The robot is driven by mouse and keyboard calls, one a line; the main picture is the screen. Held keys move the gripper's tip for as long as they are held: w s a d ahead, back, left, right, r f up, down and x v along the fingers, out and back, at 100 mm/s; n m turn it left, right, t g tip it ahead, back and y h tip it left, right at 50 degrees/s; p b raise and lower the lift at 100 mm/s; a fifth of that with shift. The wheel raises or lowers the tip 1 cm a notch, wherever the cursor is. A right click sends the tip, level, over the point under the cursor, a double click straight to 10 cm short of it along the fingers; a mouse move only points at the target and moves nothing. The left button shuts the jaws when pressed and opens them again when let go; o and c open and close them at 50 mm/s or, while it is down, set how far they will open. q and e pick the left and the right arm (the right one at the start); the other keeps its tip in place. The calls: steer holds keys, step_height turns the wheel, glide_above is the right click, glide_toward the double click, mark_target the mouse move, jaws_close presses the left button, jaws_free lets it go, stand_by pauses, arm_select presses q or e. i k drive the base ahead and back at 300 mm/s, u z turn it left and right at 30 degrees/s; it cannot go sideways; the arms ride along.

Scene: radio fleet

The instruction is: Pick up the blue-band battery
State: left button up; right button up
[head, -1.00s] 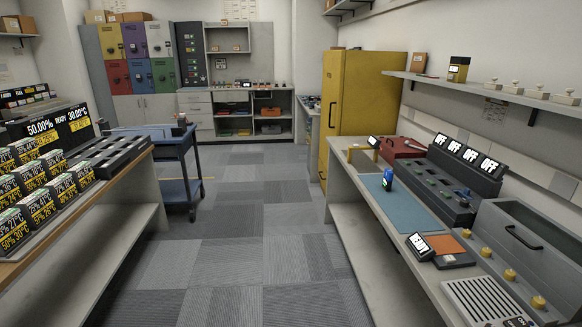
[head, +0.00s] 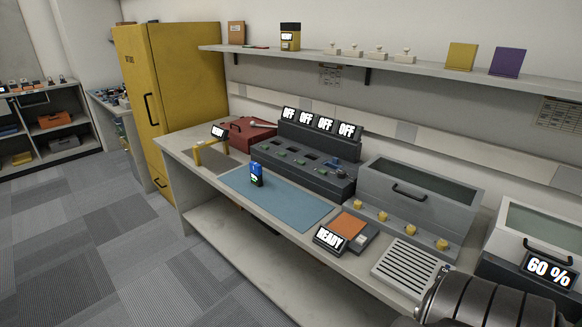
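A small battery with a blue band (head: 257,173) stands upright on the blue mat (head: 290,204) on the workbench, near the mat's left part. Nothing touches it. Neither of my grippers shows in the head view. A dark ribbed part at the bottom right looks like a link of my own arm; its gripper is out of the picture.
Behind the mat stands a dark charger block (head: 305,165) with several "OFF" screens. A "READY" display (head: 330,239), an orange-topped pad (head: 349,224) and a grey lidded box (head: 417,195) stand to the right. A yellow cabinet (head: 180,100) is at left. Grey floor is clear.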

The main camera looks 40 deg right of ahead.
mark_target(256, 169)
steer(key=z, duration=0.95)
steer(key=i, duration=0.85)
steer(key=z, duration=0.9)
